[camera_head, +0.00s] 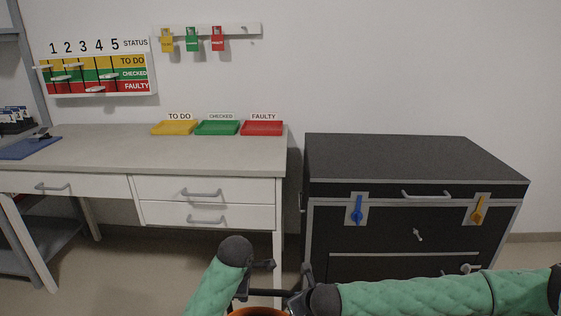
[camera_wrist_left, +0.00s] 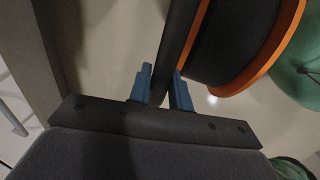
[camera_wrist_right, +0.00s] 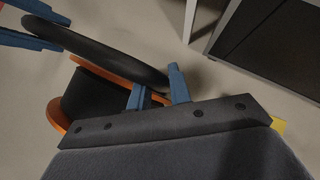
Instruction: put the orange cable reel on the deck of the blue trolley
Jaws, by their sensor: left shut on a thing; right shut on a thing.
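The orange cable reel is held between my two grippers, low in front of me. In the head view only a sliver of its orange rim (camera_head: 255,312) shows at the bottom edge. In the left wrist view its orange flange (camera_wrist_left: 258,75) and black drum show; my left gripper (camera_wrist_left: 163,82) is shut on the black bar of its frame. In the right wrist view the reel (camera_wrist_right: 58,112) lies partly behind that black bar, and my right gripper (camera_wrist_right: 157,84) is shut on the bar. The left gripper's blue fingers (camera_wrist_right: 28,32) show there too. No blue trolley is in view.
A grey-topped desk (camera_head: 100,150) stands left, with yellow (camera_head: 174,128), green (camera_head: 217,128) and red (camera_head: 262,128) trays. A black cabinet (camera_head: 410,160) with blue and yellow latches stands right. A narrow floor gap separates them. A grey shelf unit (camera_head: 60,235) is at far left.

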